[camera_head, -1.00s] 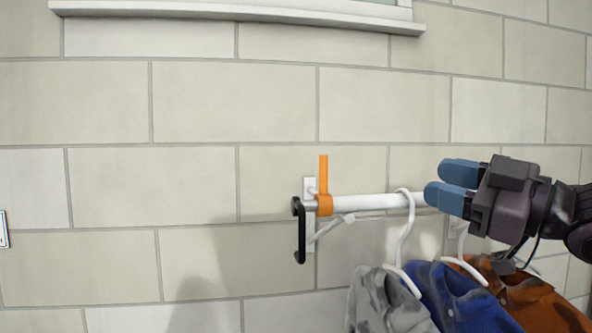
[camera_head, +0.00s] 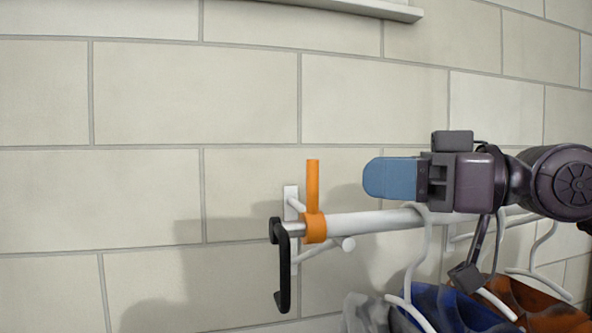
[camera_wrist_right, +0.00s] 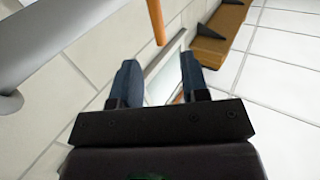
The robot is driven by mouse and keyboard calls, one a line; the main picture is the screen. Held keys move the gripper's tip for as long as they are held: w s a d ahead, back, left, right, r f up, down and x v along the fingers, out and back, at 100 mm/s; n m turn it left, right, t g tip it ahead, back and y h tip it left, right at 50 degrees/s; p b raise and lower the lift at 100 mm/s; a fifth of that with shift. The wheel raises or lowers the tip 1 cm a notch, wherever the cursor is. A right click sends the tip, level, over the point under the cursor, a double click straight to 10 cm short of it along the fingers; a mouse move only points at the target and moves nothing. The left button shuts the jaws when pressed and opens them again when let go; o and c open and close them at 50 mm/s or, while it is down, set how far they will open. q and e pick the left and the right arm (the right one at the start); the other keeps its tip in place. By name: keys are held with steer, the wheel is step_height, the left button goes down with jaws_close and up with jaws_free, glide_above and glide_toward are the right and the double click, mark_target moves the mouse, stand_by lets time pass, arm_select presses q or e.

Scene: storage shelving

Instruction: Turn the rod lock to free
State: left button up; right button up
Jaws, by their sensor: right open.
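The rod lock is an orange collar with an upright orange lever (camera_head: 313,188) near the left end of a white rod (camera_head: 375,221). A black handle (camera_head: 284,268) hangs from the rod's end. My right gripper (camera_head: 370,178) is to the right of the lever, above the rod, with blue fingertips pointing left toward it and a gap between. In the right wrist view, the two dark blue fingers (camera_wrist_right: 158,85) are apart with nothing between them. The orange lever (camera_wrist_right: 155,20) stands ahead of them there. My left gripper is not in view.
Grey, blue and orange-brown garments hang on white hangers (camera_head: 421,265) from the rod, below my right arm. A white bracket (camera_head: 291,205) holds the rod to the block wall (camera_head: 190,100). The wall left of the handle is clear.

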mark_target(313, 187)
steer(key=p+x, duration=0.1)
steer(key=x, duration=0.1)
steer(key=p+x, duration=0.1)
steer(key=x, duration=0.1)
steer(key=p+x, duration=0.2)
steer(key=shift+r, duration=0.25)
steer(key=shift+w+a+f+p, duration=0.1)
steer(key=shift+a+p, duration=0.45)
steer(key=shift+f+x, duration=0.25)
steer(key=shift+x, duration=0.75)
steer(key=shift+w+a, duration=0.15)
steer(key=shift+a, duration=0.05)
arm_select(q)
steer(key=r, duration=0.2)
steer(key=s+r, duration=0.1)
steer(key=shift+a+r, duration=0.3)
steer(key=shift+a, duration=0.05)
arm_select(e)
steer(key=shift+a, duration=0.2)
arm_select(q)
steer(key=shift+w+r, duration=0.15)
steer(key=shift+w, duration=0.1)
arm_select(e)
steer(key=shift+w, duration=0.1)
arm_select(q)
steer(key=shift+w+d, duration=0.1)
arm_select(e)
jaws_close()
